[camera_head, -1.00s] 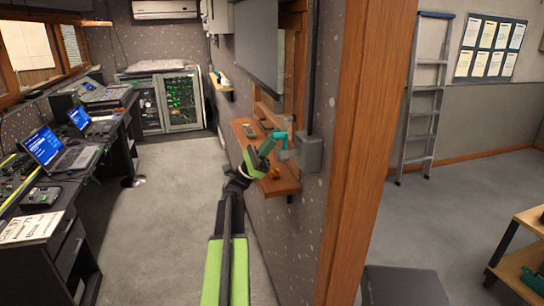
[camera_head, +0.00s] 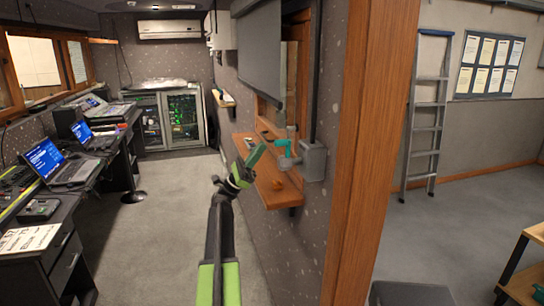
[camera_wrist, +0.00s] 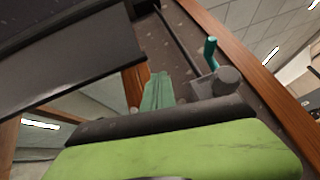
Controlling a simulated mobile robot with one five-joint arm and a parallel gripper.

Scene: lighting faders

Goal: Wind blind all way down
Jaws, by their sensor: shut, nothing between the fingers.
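The dark grey blind (camera_head: 258,50) hangs partly lowered over the window, its bottom edge above the wooden shelf. A grey winder box (camera_head: 313,160) with a teal-handled crank (camera_head: 281,143) is on the wall right of the window. My gripper (camera_head: 258,155) is shut and empty, just left of the crank and apart from it. In the wrist view, my green fingers (camera_wrist: 158,92) point toward the wall. The teal handle (camera_wrist: 210,52) stands out from the winder box (camera_wrist: 228,82) to their right. The blind (camera_wrist: 70,65) fills the upper left.
A wooden post (camera_head: 372,150) stands right of the winder. Desks with laptops (camera_head: 50,164) line the left.

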